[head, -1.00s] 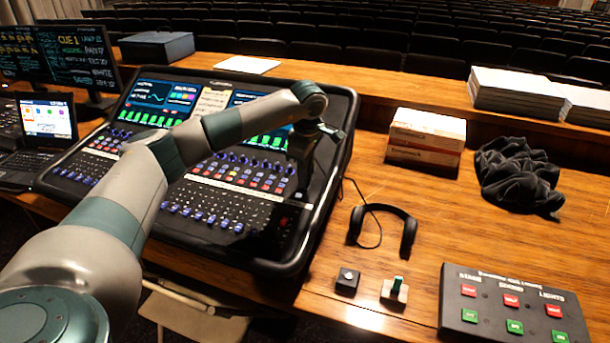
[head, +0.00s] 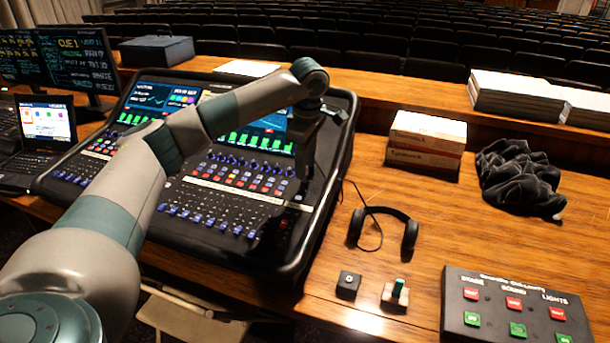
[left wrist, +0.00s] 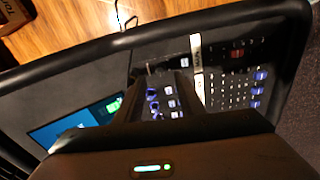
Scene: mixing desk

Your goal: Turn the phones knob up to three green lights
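The mixing desk (head: 215,215) stands at the left of the head view, with screens at its far side and rows of blue knobs and faders. I cannot read which knob is the phones knob, and no row of three green lights beside a knob can be made out. My left gripper (head: 302,172) points down over the desk's right part; contact is unclear. In the left wrist view its dark fingers (left wrist: 160,88) stand apart, with blue knobs (left wrist: 152,95) showing between them. Nothing is seen held. My right gripper is not in view.
Black headphones (head: 383,228), a small black box (head: 348,284) and a small switch block (head: 396,294) lie right of the desk. A button panel (head: 480,300), white boxes (head: 427,140) and a dark cloth (head: 518,178) are farther right. Wood between them is clear.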

